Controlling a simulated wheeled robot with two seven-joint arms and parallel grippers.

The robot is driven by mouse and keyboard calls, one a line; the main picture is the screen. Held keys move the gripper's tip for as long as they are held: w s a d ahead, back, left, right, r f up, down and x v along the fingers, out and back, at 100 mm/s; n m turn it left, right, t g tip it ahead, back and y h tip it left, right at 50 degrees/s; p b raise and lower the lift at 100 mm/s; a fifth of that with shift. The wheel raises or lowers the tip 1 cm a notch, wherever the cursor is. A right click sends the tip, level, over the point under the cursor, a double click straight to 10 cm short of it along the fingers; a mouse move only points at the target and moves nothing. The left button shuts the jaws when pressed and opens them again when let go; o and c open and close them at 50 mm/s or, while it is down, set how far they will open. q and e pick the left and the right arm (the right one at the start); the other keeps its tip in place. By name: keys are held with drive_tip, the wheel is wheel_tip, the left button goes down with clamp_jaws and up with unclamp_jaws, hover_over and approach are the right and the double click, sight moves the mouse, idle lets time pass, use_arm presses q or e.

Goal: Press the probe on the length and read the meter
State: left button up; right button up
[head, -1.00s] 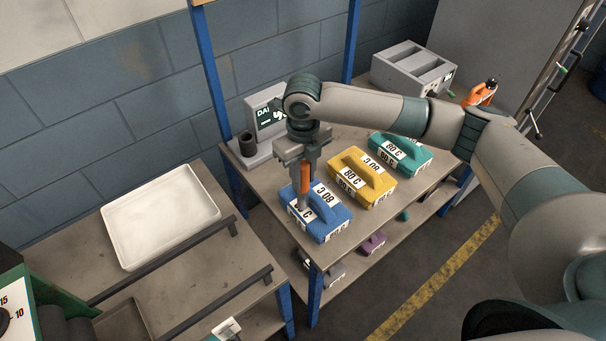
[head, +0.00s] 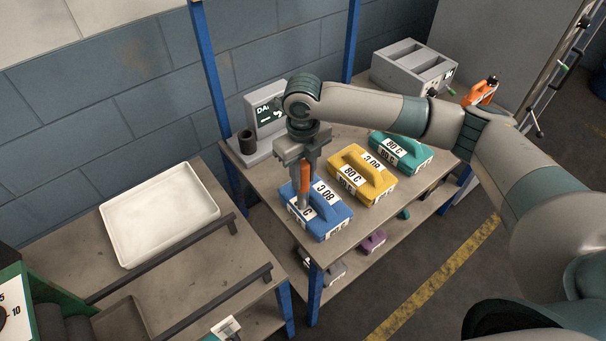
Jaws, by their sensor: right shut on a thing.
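My right gripper (head: 303,168) points down over the near end of the table and is shut on an orange probe (head: 305,181). The probe's grey lower end is over the blue length (head: 335,214), a blue block with a handle and white labels. The tip seems to meet its top left part, but I cannot be sure of contact. The meter (head: 262,112) stands behind at the left, with a dark screen partly hidden by my gripper; its reading is not legible in full. My left gripper is not in view.
A yellow block (head: 376,186) and a teal block (head: 413,163) stand in line behind the blue one. A grey slotted box (head: 410,67) and an orange bottle (head: 480,92) are farther back. A white tray (head: 160,258) lies on the left bench. A blue post (head: 210,80) rises behind the meter.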

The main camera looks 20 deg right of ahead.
drive_tip(key=shift+f, duration=0.4)
idle(0.3)
drive_tip(key=shift+s+f, duration=0.2)
idle(0.6)
drive_tip(key=shift+r, duration=0.15)
